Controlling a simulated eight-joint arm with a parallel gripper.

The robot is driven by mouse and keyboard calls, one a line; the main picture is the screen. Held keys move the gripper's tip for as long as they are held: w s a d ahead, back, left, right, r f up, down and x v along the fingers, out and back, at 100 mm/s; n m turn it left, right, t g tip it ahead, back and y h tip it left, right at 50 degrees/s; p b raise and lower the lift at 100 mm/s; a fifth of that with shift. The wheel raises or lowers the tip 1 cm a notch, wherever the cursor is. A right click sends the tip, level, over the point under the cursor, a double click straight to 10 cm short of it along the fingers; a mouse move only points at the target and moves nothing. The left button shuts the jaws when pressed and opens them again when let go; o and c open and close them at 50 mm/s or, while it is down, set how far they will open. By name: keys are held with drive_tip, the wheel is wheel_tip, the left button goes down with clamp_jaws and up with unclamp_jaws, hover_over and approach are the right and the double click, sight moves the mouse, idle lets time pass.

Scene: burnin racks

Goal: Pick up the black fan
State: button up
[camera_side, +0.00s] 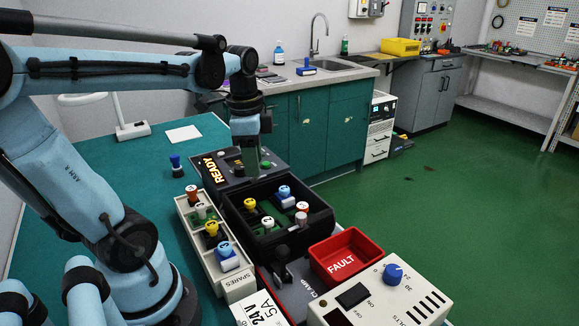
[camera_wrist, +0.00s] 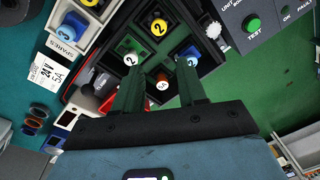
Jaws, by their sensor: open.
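I cannot pick out a black fan for certain in either view. My gripper (camera_wrist: 160,70) is open and empty, its green fingers spread above the black rack in the wrist view. In the side view my gripper (camera_side: 248,150) hangs near the READY box, its fingertips hard to make out. In the wrist view a white-topped module (camera_wrist: 130,58) and a 5A module (camera_wrist: 163,86) lie near the fingertips. A dark clamp handle (camera_side: 283,254) stands in front of the rack.
The pale SPARES rack (camera_side: 236,287) holds several coloured modules on the left. A red FAULT bin (camera_side: 345,253) and a cream supply box (camera_side: 405,305) stand in front on the right.

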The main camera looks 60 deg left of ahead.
sight(249, 201)
drive_tip(key=shift+m+g, duration=0.5)
drive_tip(key=shift+m, duration=0.1)
drive_tip(key=shift+s+a+f, duration=0.15)
drive_tip(key=shift+a+f, duration=0.15)
drive_tip(key=shift+f, duration=1.65)
drive_tip(key=shift+s+a+f, duration=0.15)
drive_tip(key=shift+a+f, duration=0.2)
drive_tip(key=shift+f, duration=1.55)
drive_tip(key=shift+s+a+f, duration=0.15)
drive_tip(key=shift+a+f, duration=0.15)
drive_tip(key=shift+f, duration=1.65)
clamp_jaws()
